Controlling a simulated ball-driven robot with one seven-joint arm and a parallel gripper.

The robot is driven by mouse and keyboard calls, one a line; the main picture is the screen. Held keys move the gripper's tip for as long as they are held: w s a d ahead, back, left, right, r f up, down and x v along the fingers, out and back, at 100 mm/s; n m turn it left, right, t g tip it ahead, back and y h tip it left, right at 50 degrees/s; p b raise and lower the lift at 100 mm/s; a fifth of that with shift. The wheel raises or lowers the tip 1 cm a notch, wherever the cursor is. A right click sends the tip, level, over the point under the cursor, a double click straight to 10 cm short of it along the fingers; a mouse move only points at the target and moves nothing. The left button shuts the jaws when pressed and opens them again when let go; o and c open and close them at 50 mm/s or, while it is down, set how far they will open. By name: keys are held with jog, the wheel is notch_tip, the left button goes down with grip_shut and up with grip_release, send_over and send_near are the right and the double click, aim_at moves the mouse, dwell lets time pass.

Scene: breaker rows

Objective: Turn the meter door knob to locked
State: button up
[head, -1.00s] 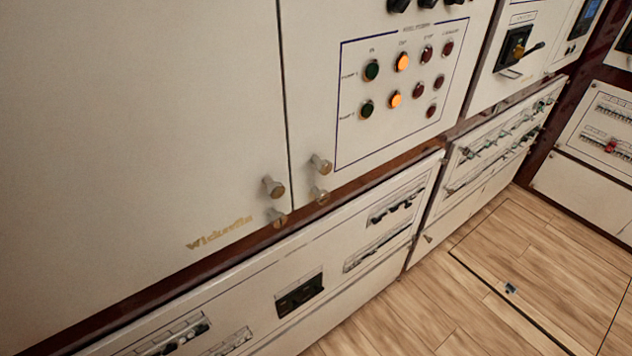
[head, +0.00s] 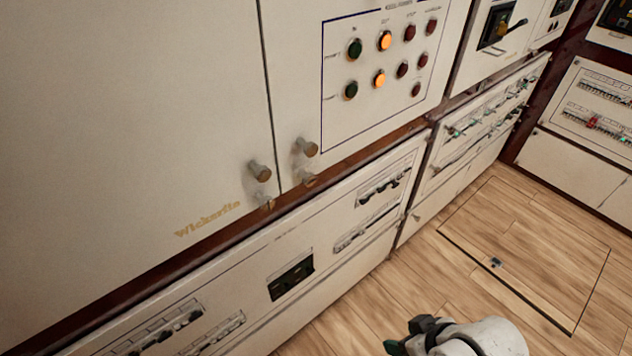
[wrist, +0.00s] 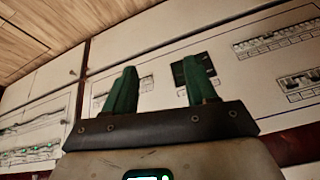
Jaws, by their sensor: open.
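No label marks which part is the meter door knob. Two round metal knobs stand out at the seam of the large cream cabinet: the left knob (head: 260,170) on the wide left door and the right knob (head: 306,146) below the button panel. Their set positions are too small to read. A smaller knob (head: 416,217) sits on a low panel to the right. My gripper (wrist: 160,65) is open and empty, its green fingers apart before the low panels. In the head view it is low at the bottom edge, well apart from the knobs.
The button panel (head: 382,75) has two lit orange lamps. Low breaker panels (head: 290,277) run below the cabinet. A black switch with a handle (head: 497,24) is at upper right. The wooden floor (head: 440,290) is clear, with a hatch outline.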

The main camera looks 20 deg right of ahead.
jog(key=w+a+r+n+t+y, duration=0.2)
jog(key=w+a+r+t+y, duration=0.15)
jog(key=w+r+t, duration=0.45)
jog(key=t+y, duration=0.1)
jog(key=t, duration=0.3)
send_near(312, 180)
jog(key=p+x, duration=0.3)
jog(key=x, duration=0.5)
jog(key=shift+w+a+p, duration=0.1)
jog(key=shift+p, duration=0.2)
jog(key=c, duration=1.1)
